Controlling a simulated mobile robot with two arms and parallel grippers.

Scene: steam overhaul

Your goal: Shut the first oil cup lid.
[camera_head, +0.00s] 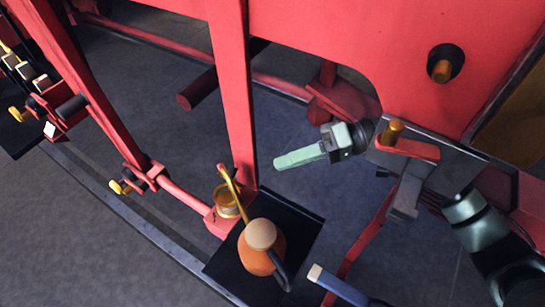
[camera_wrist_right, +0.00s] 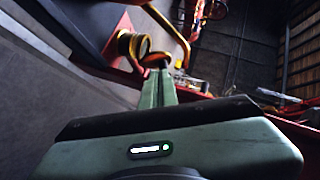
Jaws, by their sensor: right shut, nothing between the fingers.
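The brass oil cup (camera_head: 229,208) sits on a red rod end at the lower middle of the head view, partly hidden by the oil can's spout. In the right wrist view the brass cup (camera_wrist_right: 124,42) is at the upper left. A dark round piece with a brass rim (camera_wrist_right: 143,46), which looks like its lid, stands tilted beside it. My right gripper (camera_head: 277,163) is shut and empty, its pale green fingers pointing left, to the right of the cup and apart from it in the head view. In the wrist view its fingertips (camera_wrist_right: 155,74) appear just below the lid; contact is unclear. My left gripper is not in view.
A copper oil can (camera_head: 262,258) with a brass spout stands on a dark tray (camera_head: 304,222) close to the cup. A blue-handled tool (camera_head: 338,285) lies at the bottom. A red upright bar (camera_head: 234,110) rises behind the cup. Other brass fittings (camera_head: 118,187) are at left.

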